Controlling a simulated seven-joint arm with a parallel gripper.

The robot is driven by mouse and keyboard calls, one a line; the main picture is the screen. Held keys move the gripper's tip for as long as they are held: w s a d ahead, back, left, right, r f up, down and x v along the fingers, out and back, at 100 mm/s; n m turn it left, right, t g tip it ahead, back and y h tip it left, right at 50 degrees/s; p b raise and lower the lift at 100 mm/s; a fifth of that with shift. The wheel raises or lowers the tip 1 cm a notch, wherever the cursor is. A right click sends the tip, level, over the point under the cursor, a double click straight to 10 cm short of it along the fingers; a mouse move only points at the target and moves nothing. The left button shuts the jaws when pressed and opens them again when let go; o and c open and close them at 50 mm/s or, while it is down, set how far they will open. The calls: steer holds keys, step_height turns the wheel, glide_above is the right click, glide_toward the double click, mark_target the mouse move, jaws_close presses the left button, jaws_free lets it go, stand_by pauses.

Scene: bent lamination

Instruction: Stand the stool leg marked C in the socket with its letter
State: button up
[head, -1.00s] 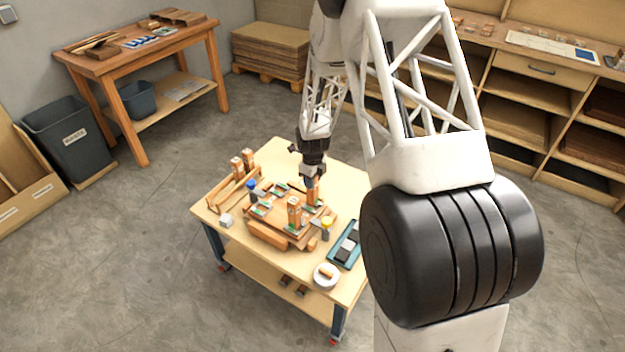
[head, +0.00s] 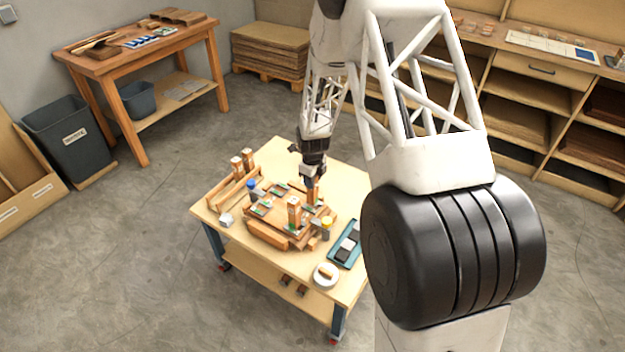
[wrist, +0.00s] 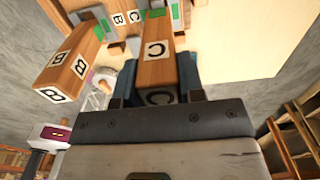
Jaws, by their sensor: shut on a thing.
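My gripper (head: 311,181) is shut on the stool leg marked C (wrist: 157,70), a square wooden post with a C on its side and on its end. The leg is roughly upright over the wooden stool seat (head: 268,236) on the table. Its far end is at the seat beside a small C label (wrist: 133,16) in the wrist view; I cannot tell whether it is inside the socket. A leg marked B (wrist: 68,76) stands on the seat to the left, and it also shows in the head view (head: 294,212). A B label (wrist: 117,19) lies near the C label.
Two more legs (head: 242,160) stand in a wooden rack at the table's back left. A blue-topped item (head: 252,187) and a yellow-topped item (head: 327,223) flank the seat. A teal tray (head: 346,246) and a white bowl (head: 326,275) are at the right front.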

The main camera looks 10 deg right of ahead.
steer(key=shift+f, duration=0.7)
stand_by(1.4)
steer(key=o, duration=1.6)
steer(key=shift+c, duration=0.2)
steer(key=shift+r, duration=3.5)
steer(key=shift+r, duration=0.1)
